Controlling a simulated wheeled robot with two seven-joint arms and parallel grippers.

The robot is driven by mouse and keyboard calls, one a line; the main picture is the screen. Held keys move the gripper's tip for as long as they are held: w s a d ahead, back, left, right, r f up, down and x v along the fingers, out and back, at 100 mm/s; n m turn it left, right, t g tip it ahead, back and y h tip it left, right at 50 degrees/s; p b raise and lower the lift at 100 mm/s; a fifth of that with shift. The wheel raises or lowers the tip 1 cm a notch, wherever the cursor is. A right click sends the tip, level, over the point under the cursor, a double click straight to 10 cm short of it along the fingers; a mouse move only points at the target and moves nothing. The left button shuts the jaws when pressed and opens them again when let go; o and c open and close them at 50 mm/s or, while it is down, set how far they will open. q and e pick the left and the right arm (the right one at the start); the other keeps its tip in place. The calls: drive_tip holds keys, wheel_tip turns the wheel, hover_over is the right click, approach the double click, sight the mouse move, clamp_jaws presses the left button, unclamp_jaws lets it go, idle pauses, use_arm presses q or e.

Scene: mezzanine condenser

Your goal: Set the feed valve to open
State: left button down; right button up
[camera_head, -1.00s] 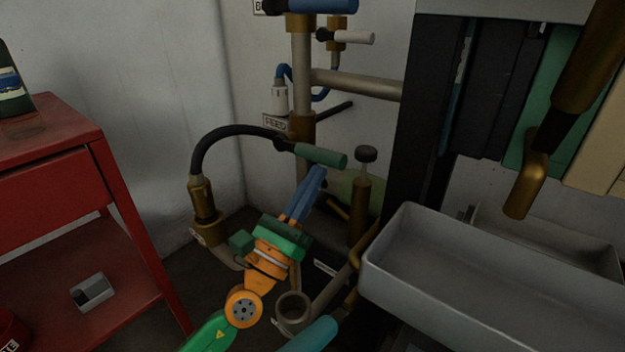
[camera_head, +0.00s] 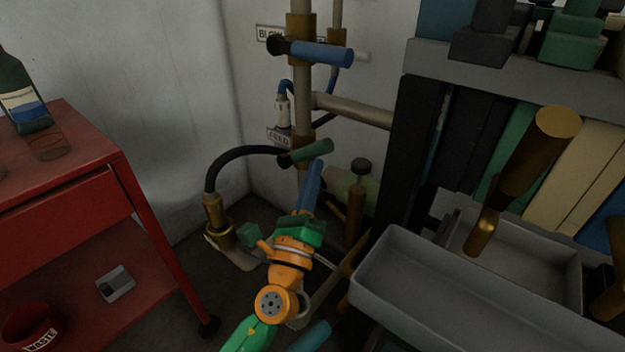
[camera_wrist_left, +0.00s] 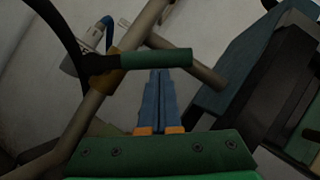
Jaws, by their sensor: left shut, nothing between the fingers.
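The feed valve has a green lever handle (camera_head: 306,152) on the upright pipe, below a label that reads FEED (camera_head: 279,136). The handle points right and slants slightly upward in the head view. It also crosses the left wrist view (camera_wrist_left: 156,59) near the middle. My left gripper (camera_head: 317,165) has its blue fingers shut and empty, pointing up with the tips right below the handle's outer part. In the wrist view the fingertips (camera_wrist_left: 159,72) meet the handle's lower edge; I cannot tell whether they touch. My right gripper is not in view.
A blue lever handle (camera_head: 322,55) sits higher on the pipe. A black hose (camera_head: 232,156) curves at left, and a dark-knobbed brass post (camera_head: 356,205) stands at right. A grey trough (camera_head: 440,290) and red cart (camera_head: 70,190) flank the space.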

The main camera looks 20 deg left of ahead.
use_arm(q)
drive_tip(key=r+n+p, duration=0.1)
drive_tip(key=r+n+g+y+p, duration=0.1)
drive_tip(key=p, duration=0.1)
drive_tip(key=shift+a+r+n+y, duration=0.3)
drive_tip(key=shift+r, duration=0.05)
drive_tip(key=shift+w+a+r+n+g+y+p, duration=0.3)
drive_tip(key=shift+a+r+n+g+p, duration=0.3)
drive_tip(key=shift+n+p, duration=1)
drive_tip(key=shift+w+a+r+n+g+y+p, duration=0.2)
drive_tip(key=shift+a+r+n+g+y+p, duration=0.6)
drive_tip(key=shift+p, duration=1.45)
drive_tip(key=shift+w+a+r+n+g+p, duration=0.25)
drive_tip(key=shift+a+n+g+p, duration=0.25)
drive_tip(key=shift+n+p, duration=1.15)
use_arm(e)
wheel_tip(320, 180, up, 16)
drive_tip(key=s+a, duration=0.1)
use_arm(q)
drive_tip(key=shift+m, duration=0.25)
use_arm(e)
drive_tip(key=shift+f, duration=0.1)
use_arm(q)
drive_tip(key=shift+f, duration=0.1)
